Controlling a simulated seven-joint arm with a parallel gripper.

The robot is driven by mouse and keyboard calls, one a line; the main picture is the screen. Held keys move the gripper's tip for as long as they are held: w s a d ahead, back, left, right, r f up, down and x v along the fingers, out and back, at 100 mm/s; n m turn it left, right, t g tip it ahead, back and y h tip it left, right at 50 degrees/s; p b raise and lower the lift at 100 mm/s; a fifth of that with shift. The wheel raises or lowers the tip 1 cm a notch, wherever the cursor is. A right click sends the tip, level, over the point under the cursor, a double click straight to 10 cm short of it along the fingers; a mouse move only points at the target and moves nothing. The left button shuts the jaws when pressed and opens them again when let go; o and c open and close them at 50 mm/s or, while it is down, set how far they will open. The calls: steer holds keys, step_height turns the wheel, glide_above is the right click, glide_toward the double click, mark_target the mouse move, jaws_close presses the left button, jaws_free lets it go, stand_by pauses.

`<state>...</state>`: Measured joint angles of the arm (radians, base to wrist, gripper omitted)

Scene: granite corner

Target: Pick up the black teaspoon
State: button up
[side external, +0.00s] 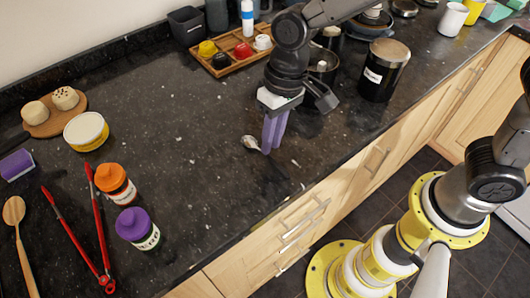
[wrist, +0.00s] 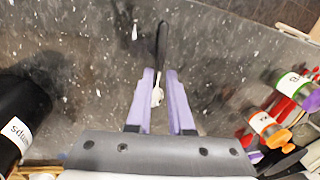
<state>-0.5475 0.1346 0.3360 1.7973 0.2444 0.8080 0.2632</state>
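The black teaspoon lies on the dark granite worktop. In the side external view its silvery bowl (side external: 250,142) shows just left of my fingertips, and the handle is mostly hidden by the fingers. In the wrist view the black handle (wrist: 162,40) runs up and away from the fingertips, with the pale bowl (wrist: 157,97) showing in the gap between the fingers. My gripper (side external: 269,150) points down at the worktop with two purple fingers. In the wrist view the fingers (wrist: 160,72) stand on either side of the spoon, apart, with a narrow gap.
Black canisters (side external: 384,70) stand to the right, and a wooden tray of cups (side external: 232,58) stands behind. Orange-lidded (side external: 115,183) and purple-lidded (side external: 137,229) jars and red tongs (side external: 80,240) are at the left. The worktop's front edge is near. The middle left is clear.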

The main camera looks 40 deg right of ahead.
steer(key=shift+s+a+f, duration=0.1)
steer(key=shift+a+f, duration=0.05)
steer(key=shift+f, duration=0.6)
steer(key=shift+a+f, duration=0.15)
steer(key=shift+f, duration=0.6)
steer(key=shift+c, duration=0.2)
jaws_close()
